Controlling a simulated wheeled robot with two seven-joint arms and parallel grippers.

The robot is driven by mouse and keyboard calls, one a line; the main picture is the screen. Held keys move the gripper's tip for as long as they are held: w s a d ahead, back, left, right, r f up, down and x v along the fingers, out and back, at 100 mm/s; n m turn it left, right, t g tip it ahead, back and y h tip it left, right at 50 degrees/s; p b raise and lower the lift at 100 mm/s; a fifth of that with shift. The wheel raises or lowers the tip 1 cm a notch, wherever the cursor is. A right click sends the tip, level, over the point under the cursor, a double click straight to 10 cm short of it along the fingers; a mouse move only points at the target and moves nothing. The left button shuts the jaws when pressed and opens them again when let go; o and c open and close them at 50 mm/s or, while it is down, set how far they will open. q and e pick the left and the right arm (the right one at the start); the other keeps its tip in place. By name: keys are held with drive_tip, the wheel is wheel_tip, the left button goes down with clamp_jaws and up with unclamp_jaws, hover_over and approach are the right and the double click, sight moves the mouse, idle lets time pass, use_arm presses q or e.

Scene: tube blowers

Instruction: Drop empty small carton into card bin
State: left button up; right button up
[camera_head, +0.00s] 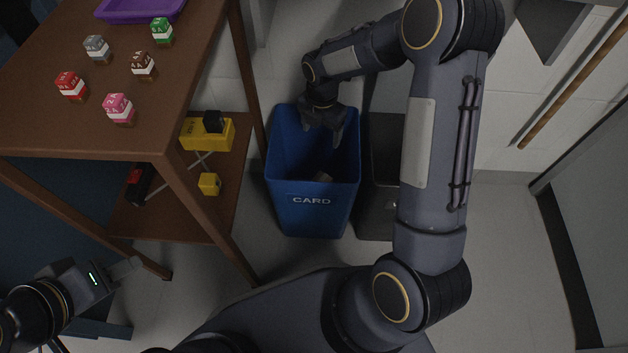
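The blue card bin (311,222), marked CARD, stands on the floor right of the brown table. My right gripper (322,134) points down over the bin's opening. Its fingers are spread, with nothing seen between them. A small pale brown thing (322,176), perhaps the small carton, lies low inside the bin, apart from the gripper; it is dim and partly hidden by the front wall. My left gripper (124,269) is at the lower left, away from the bin, and its finger gap is unclear.
A dark bin (377,205) stands directly right of the blue bin. The brown table (150,65) holds several small coloured blocks and a purple tray (140,10). Its lower shelf (175,220) carries yellow items. Floor to the right is clear.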

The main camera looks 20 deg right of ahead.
wheel_tip(320, 180, up, 8)
drive_tip(key=p, duration=0.3)
idle(0.3)
drive_tip(key=shift+s+f, duration=0.1)
drive_tip(key=shift+f, duration=0.05)
